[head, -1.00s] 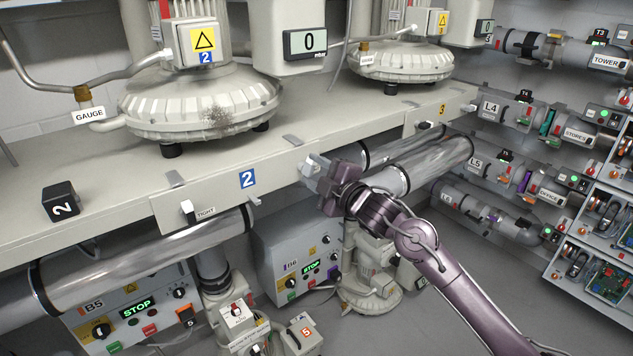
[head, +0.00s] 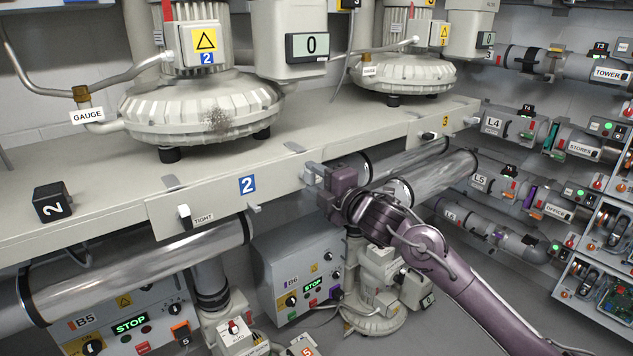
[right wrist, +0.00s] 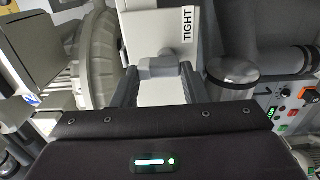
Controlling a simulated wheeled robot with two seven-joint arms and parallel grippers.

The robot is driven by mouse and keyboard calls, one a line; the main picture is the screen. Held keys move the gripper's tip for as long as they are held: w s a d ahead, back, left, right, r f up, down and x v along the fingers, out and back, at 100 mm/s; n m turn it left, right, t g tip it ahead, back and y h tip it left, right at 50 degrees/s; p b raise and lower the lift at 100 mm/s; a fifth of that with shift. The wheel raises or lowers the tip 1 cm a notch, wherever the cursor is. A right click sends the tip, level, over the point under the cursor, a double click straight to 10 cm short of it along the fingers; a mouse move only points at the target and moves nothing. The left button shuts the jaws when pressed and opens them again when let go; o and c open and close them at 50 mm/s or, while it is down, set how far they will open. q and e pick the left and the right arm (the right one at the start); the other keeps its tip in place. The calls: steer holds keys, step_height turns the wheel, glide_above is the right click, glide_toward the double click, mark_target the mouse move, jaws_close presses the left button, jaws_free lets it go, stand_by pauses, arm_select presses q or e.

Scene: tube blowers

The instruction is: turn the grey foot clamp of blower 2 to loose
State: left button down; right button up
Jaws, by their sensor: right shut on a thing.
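The blue number 2 plate (head: 247,185) is on the front panel under blower 2 (head: 205,105). My right gripper (head: 312,176) is at the panel's right end, beside this plate. In the right wrist view its two dark fingers (right wrist: 157,85) are shut on a grey clamp block (right wrist: 158,67) between them. A TIGHT label (right wrist: 188,25) shows just beyond the block. In the head view the gripper mostly hides this clamp. A second lever (head: 185,217), with its own TIGHT label, is at the panel's left end. My left gripper is not in view.
A black number 2 cube (head: 54,201) lies on the bench at left. Thick metal pipes (head: 140,262) run below the bench edge. Control box B6 (head: 300,272) stands below the gripper. Pipes and valves fill the right side.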

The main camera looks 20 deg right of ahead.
steer(key=o, duration=1)
steer(key=b+v, duration=0.2)
steer(key=v, duration=0.5)
steer(key=shift+s+d, duration=0.1)
steer(key=shift+s, duration=0.3)
